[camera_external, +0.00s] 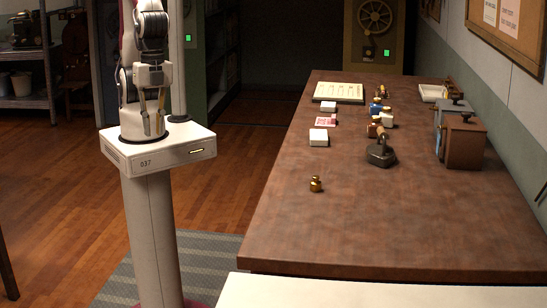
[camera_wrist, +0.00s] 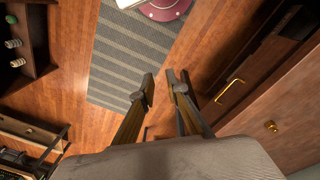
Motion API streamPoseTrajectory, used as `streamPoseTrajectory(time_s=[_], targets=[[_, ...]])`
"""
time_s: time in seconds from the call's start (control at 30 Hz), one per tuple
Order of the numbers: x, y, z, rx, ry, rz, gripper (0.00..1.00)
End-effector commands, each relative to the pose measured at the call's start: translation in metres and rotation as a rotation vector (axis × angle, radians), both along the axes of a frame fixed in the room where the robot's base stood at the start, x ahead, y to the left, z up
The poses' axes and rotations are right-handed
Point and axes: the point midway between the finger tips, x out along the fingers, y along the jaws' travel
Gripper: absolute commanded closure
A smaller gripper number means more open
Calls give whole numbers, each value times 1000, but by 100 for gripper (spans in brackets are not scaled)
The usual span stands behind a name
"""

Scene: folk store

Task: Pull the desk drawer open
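In the wrist view the desk's wooden front (camera_wrist: 245,105) runs down the right side. In the external view my gripper (camera_external: 152,112) hangs low in front of the white pedestal, left of the desk (camera_external: 270,225). The drawer front is hidden in that view.
The desktop holds a small brass weight (camera_external: 316,184), a dark stamp-like tool (camera_external: 381,154), white boxes (camera_external: 318,137) and brown boxes (camera_external: 463,142). A striped rug (camera_wrist: 135,60) lies on the wood floor. A shelf (camera_wrist: 35,45) stands at the wrist view's left. Floor between pedestal and desk is clear.

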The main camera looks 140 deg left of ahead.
Motion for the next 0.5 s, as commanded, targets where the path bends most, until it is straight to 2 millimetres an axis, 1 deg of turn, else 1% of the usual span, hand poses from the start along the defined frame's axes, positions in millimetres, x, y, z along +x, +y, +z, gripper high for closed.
streamPoseTrajectory(time_s=[0.03, 0.27, 0.5], targets=[[2, -4, -7, -4, 16, -4, 86], [12, -24, -38, -26, 63, -17, 86], [23, -43, -72, -43, 91, -25, 86]])
